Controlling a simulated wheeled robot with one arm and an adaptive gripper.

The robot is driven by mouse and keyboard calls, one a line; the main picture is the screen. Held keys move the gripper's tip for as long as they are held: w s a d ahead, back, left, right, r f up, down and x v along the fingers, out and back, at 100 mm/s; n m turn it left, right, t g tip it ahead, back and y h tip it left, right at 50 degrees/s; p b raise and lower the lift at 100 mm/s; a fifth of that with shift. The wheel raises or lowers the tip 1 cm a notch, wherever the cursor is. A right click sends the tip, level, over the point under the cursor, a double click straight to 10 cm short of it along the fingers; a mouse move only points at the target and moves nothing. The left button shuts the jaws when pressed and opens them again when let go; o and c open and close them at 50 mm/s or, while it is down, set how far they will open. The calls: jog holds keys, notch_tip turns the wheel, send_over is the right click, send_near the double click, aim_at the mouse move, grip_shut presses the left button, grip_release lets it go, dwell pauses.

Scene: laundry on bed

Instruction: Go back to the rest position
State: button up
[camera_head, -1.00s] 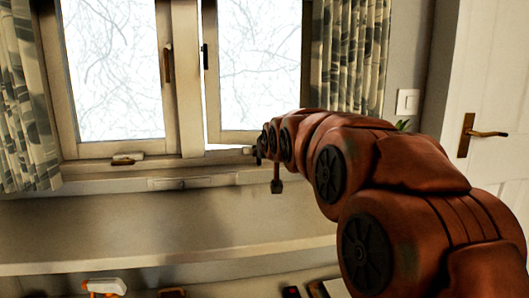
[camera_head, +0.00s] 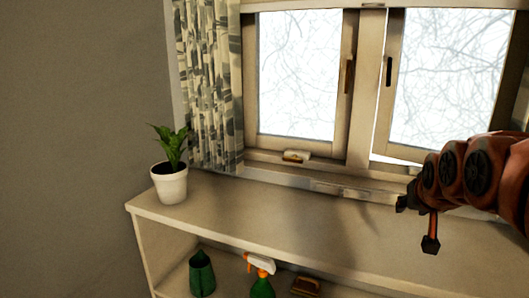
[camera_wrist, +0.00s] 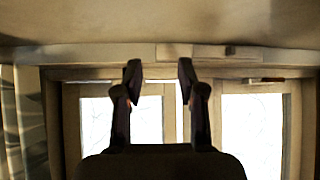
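My gripper (camera_wrist: 160,75) shows in the wrist view with its two dark fingers apart and nothing between them. In the head view my orange arm reaches in from the right edge, and my gripper (camera_head: 418,222) is at its end, in front of the window sill and above the shelf top.
A white-potted plant (camera_head: 170,184) stands at the left end of the shelf unit (camera_head: 250,215). A spray bottle (camera_head: 262,275) and a green container (camera_head: 202,273) are on the lower shelf. A patterned curtain (camera_head: 211,90) hangs left of the window. The shelf top's middle is clear.

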jog(key=s+a+r+n+g+y+p, duration=0.1)
jog(key=s+a+g+p, duration=0.2)
jog(key=s, duration=0.7)
jog(key=s+a+r+n+g+y+p, duration=0.1)
jog(key=s+a+g+p, duration=0.3)
jog(key=s+a+p, duration=0.3)
jog(key=s+a+r+n+g+p, duration=0.1)
jog(key=s+a+g+p, duration=0.2)
jog(key=s+p, duration=0.8)
jog(key=s+a, duration=0.2)
jog(key=s, duration=0.2)
jog(key=shift+r+g+y, duration=0.4)
